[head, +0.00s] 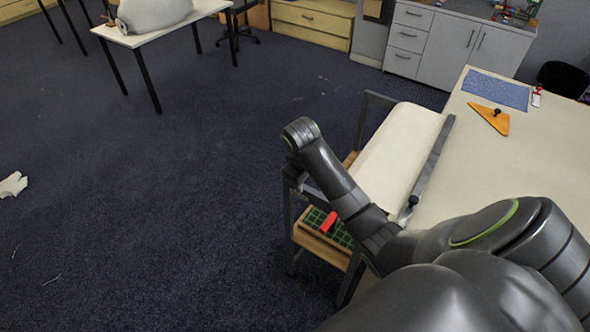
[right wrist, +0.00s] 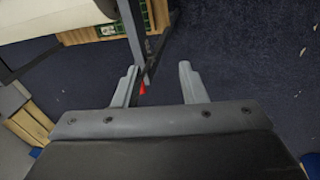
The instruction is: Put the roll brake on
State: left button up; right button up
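The white cloth roll (head: 398,150) lies in a dark metal stand (head: 290,215) along the table's left edge. A small red piece (head: 328,222), perhaps the brake lever, shows at the stand's near end; its mount is hidden. In the right wrist view a red tip (right wrist: 142,88) shows at the foot of a grey stand post (right wrist: 134,40). My right gripper (right wrist: 158,68) is open, with the post and red tip between its fingers, nearer the left finger. I cannot tell whether they touch. In the head view my right arm (head: 335,180) reaches over the stand; its fingers are not visible. My left gripper is not in view.
A wooden shelf with a green gridded mat (head: 340,236) sits low in the stand. The long table (head: 500,170) holds a metal bar (head: 432,165), an orange triangle (head: 490,118) and a blue mat (head: 497,92).

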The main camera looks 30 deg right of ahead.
jog(key=w+r, duration=0.8)
jog(key=r, duration=0.1)
jog(key=shift+n+g, duration=0.3)
jog(key=shift+n, duration=0.1)
jog(key=d+f+b, duration=0.1)
jog(key=f, duration=0.4)
jog(key=w+d+f+b, duration=0.1)
jog(key=f, duration=0.4)
jog(key=d+f+b, duration=0.1)
jog(key=f+b, duration=0.1)
jog(key=f, duration=0.3)
jog(key=shift+w+d+f, duration=0.2)
jog(key=shift+d+f, duration=0.05)
jog(key=shift+f, duration=0.05)
jog(key=shift+d+f, duration=0.1)
jog(key=shift+f, duration=0.5)
jog(key=shift+c, duration=0.4)
grip_shut()
